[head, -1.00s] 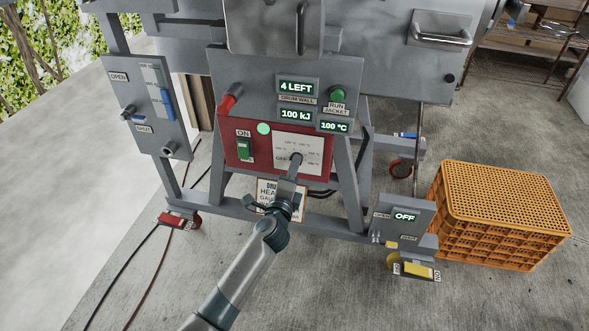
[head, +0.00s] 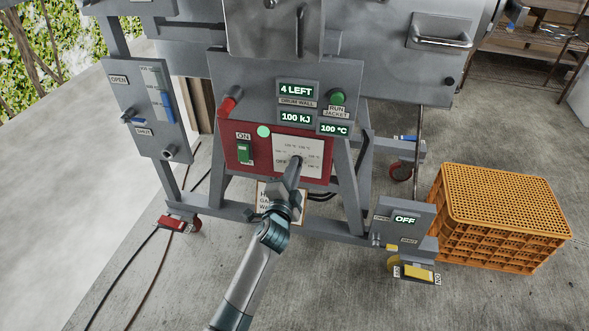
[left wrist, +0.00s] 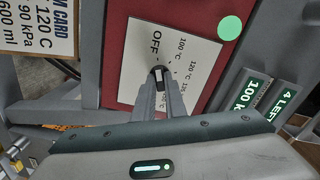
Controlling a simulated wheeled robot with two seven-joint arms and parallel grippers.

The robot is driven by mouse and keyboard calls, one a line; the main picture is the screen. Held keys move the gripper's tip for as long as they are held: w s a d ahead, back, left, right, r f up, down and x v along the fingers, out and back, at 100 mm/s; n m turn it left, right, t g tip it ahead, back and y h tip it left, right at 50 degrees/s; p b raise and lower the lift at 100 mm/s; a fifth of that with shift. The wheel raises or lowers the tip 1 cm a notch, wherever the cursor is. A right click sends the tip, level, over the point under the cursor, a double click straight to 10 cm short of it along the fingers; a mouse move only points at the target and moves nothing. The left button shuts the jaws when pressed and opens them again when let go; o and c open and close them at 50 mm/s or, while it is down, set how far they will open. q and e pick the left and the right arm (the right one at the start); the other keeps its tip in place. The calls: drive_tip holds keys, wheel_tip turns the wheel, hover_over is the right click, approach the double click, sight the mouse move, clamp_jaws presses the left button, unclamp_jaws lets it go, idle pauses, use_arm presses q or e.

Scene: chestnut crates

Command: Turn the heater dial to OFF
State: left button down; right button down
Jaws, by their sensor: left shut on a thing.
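The heater dial's pale plate (head: 312,148) sits on the red panel (head: 233,160), with OFF and several temperature marks on it. In the left wrist view the plate (left wrist: 185,50) shows OFF beside the dark dial knob (left wrist: 158,73). My left gripper (head: 296,166) reaches up from below and is shut on the knob; its fingers show in the left wrist view (left wrist: 160,90) and hide part of it. I cannot tell exactly which mark the knob points at. My right gripper is not in view.
A green ON switch (head: 245,153) is left of the dial. Displays above read "4 LEFT" (head: 297,90), "100 kJ" (head: 296,117) and "100 °C" (head: 334,128). A red handle (head: 230,100) juts out at upper left. An orange crate (head: 500,215) stands on the floor at right.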

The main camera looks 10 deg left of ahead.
use_arm(q)
drive_tip(key=c, duration=1.8)
unclamp_jaws()
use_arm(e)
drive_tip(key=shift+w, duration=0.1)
use_arm(q)
drive_tip(key=shift+s, duration=0.1)
